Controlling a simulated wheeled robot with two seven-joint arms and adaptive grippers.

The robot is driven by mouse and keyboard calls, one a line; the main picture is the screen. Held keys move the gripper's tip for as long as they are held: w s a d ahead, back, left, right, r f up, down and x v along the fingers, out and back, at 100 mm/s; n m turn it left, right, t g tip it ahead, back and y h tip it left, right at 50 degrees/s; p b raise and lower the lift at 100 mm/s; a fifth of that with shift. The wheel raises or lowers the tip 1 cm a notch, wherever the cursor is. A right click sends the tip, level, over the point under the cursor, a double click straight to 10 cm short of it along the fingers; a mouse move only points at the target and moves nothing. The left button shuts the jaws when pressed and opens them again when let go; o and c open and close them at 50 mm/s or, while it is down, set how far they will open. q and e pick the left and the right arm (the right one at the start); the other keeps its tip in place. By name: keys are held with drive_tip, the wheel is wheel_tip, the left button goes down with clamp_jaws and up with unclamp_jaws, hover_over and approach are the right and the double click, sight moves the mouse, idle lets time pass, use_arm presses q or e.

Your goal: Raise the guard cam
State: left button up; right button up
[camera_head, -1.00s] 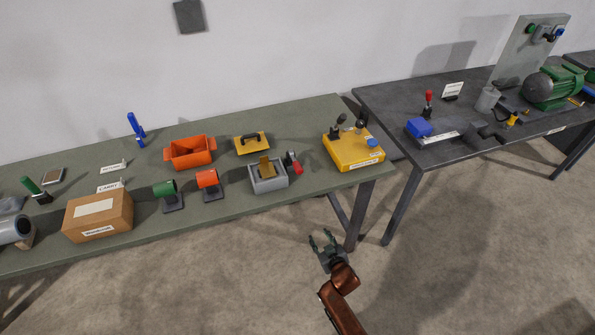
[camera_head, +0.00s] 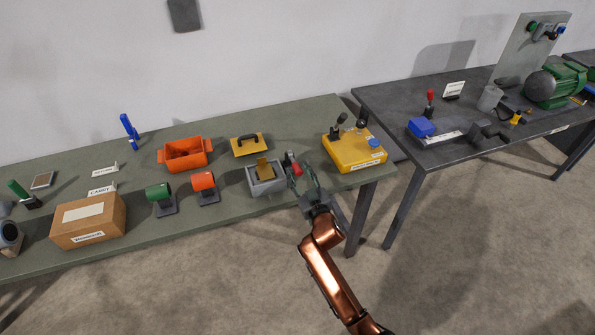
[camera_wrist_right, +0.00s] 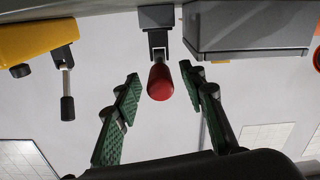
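The red-handled cam lever (camera_head: 294,166), which I take to be the guard cam, sits at the right side of a grey box (camera_head: 266,187) near the front edge of the green table. In the right wrist view its red grip (camera_wrist_right: 160,82) points toward my gripper from a grey bracket (camera_wrist_right: 157,20). My right gripper (camera_head: 308,178) is open just in front of the lever. In the wrist view the green-padded fingers (camera_wrist_right: 165,100) stand on both sides of the red grip with gaps, apparently not touching it. My left gripper is not in view.
The yellow base with levers (camera_head: 355,150) stands right of the gripper. An orange bin (camera_head: 185,155), a yellow handled plate (camera_head: 247,145), orange and green cylinders on stands (camera_head: 204,182) and a carton (camera_head: 90,222) are to the left. A dark table (camera_head: 440,153) stands at right.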

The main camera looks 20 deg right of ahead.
drive_tip(key=shift+w, duration=0.6)
clamp_jaws()
idle(0.3)
